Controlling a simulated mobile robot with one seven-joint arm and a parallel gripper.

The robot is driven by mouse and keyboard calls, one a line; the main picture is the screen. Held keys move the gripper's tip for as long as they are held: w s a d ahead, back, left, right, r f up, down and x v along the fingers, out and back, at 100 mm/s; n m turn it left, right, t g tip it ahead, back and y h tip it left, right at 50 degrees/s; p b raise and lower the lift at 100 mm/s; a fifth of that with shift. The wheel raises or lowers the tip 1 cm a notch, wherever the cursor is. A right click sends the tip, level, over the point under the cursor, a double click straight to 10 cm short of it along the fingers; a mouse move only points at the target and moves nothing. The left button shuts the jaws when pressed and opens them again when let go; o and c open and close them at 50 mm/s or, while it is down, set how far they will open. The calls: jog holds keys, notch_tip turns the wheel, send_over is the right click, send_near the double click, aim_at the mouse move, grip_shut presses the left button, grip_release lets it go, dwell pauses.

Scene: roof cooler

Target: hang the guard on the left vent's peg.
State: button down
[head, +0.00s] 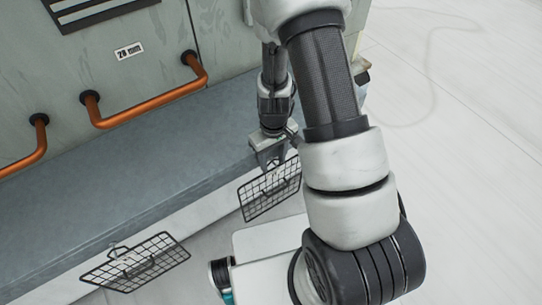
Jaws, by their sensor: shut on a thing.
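My gripper (268,158) points down at the front edge of the grey ledge, right of the picture's middle. It is shut on a black wire-mesh guard (256,206), which hangs tilted below the fingers, against the ledge's white front in the picture. The exact grip point is small and partly hidden by the fingers. A second mesh guard (160,257) shows at lower left, by the ledge's front, with a small pale hook-like part (119,250) at its top. A dark slatted vent (100,8) is cut off at the top left. No peg is clearly visible on it.
Copper pipes (150,108) with black end fittings stick out from the green-grey cabinet wall, above the ledge (110,195). A "20 mm" label (129,51) is on the wall. The ledge top is bare. Open pale floor (460,150) lies to the right.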

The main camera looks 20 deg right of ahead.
jog(key=shift+s+f, duration=0.1)
jog(key=c, duration=1)
grip_release()
